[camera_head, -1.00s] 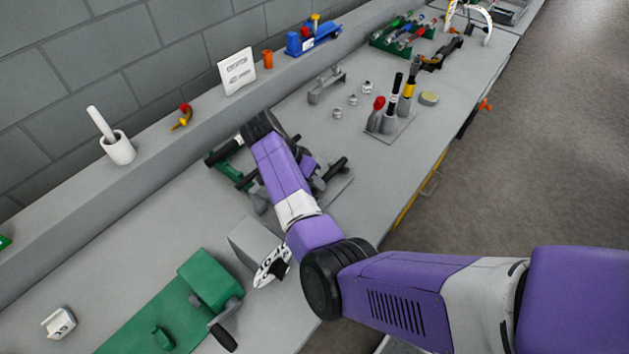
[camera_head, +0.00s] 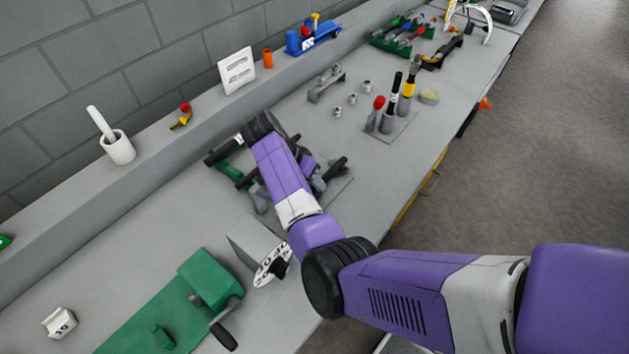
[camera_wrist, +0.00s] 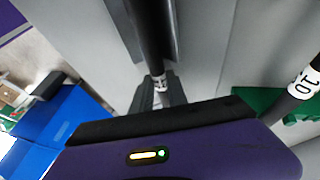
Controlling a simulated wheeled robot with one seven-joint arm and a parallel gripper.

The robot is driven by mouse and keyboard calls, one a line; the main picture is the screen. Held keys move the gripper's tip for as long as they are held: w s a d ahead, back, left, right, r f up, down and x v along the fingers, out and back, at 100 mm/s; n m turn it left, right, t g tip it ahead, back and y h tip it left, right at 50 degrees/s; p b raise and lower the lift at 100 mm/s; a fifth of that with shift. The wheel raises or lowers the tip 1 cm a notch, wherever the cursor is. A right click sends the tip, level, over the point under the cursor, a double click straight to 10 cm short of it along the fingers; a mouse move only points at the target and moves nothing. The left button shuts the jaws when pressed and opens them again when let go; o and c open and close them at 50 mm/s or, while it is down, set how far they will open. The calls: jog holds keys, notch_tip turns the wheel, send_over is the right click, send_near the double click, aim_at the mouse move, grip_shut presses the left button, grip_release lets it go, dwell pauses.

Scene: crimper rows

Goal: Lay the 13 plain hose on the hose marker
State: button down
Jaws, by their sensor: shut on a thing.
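In the wrist view my gripper (camera_wrist: 160,92) is shut on a dark plain hose (camera_wrist: 149,35) with a white label band. The band's number is partly hidden by the fingers, so I cannot read it fully. The hose runs away from the fingers over a grey surface. Another dark hose (camera_wrist: 303,87), with a white band reading 10, is apart at the right. In the head view my arm covers the gripper and most of the held hose; dark hose-like ends (camera_head: 224,152) show beside the arm. I cannot make out the hose marker.
A green holder (camera_head: 230,170) lies partly under my arm. A green machine (camera_head: 210,280) and a grey block with a white dial (camera_head: 270,265) stand nearer. Upright tools (camera_head: 390,110) stand beyond. A blue block (camera_wrist: 60,118) shows at left in the wrist view.

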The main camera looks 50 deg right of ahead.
jog(key=c, duration=1.2)
grip_release()
jog(key=shift+c, duration=0.2)
jog(key=shift+b+v, duration=0.6)
jog(key=shift+v, duration=3.3)
jog(key=shift+f, duration=0.1)
